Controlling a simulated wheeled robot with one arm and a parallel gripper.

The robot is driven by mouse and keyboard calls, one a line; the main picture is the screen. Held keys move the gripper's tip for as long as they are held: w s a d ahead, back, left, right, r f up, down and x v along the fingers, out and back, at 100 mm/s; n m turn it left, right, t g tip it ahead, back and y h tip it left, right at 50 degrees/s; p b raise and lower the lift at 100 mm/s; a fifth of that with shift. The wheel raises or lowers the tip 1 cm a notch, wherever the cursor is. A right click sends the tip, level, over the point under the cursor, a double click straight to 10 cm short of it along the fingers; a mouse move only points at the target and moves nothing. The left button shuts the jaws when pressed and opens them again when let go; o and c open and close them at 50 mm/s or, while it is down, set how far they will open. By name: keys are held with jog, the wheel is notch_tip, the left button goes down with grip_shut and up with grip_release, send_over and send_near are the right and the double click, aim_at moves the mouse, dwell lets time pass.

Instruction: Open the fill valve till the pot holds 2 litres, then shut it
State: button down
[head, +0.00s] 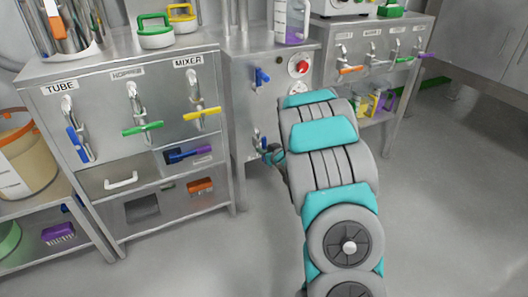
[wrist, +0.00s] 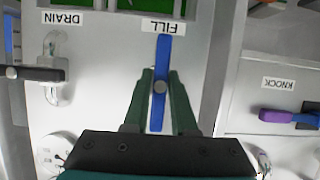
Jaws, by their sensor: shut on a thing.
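In the wrist view, the fill valve has a long blue handle (wrist: 163,60) under an upside-down FILL label (wrist: 162,26). The handle stands upright in the picture, in line with the label. My gripper (wrist: 161,88) has its two dark green fingers closed on either side of the handle near its pivot. In the head view, my gripper (head: 273,154) is low at the front of the middle steel cabinet (head: 240,100), partly hidden by my arm. I cannot make out the pot or its litres.
The drain valve (wrist: 38,73), with a black handle lying crosswise, is left of the fill valve in the wrist view. A purple-and-blue handle (wrist: 290,117) labelled KNOCK is at right. A red knob (head: 300,66) is higher on the cabinet. Grey floor (head: 440,190) is clear at right.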

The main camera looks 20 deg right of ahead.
jog(key=c, duration=0.7)
grip_release()
jog(key=v, duration=0.7)
jog(key=shift+s+r+p, duration=0.2)
jog(key=shift+s+p, duration=0.1)
jog(key=shift+s, duration=0.05)
